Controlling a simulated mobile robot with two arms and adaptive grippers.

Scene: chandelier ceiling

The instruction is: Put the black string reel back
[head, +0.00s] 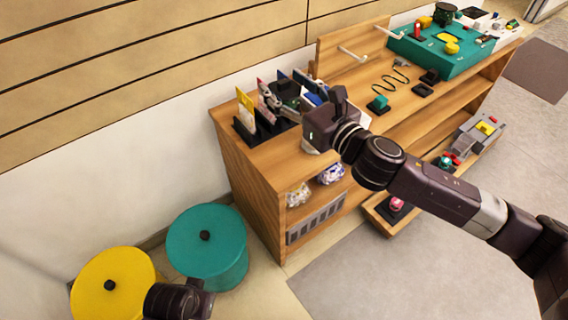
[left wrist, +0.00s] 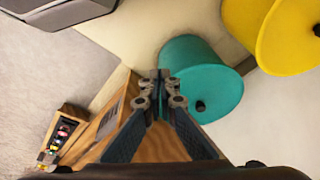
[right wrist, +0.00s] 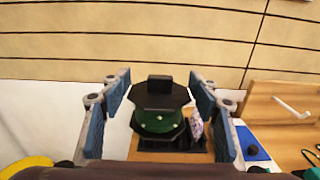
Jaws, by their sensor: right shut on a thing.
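My right gripper (head: 300,98) reaches over the left end of the wooden bench. In the right wrist view its two fingers (right wrist: 160,88) close on the sides of a reel (right wrist: 160,98). This reel has black eight-sided flanges, a dark knob on top and a green middle. It also shows in the head view (head: 286,88), partly hidden. Two white pegs (head: 352,54) stick out from an upright board and hold nothing. My left gripper (left wrist: 158,76) has its fingertips together and is empty, low beside the teal bin.
The bench (head: 255,160) has a rack of cards and dark holders (head: 246,125) under the reel. A teal tray (head: 450,62) with several items stands at its far right. A teal bin (head: 225,262) and a yellow bin (head: 130,285) stand on the floor. A green cord lies on the bench (head: 388,82).

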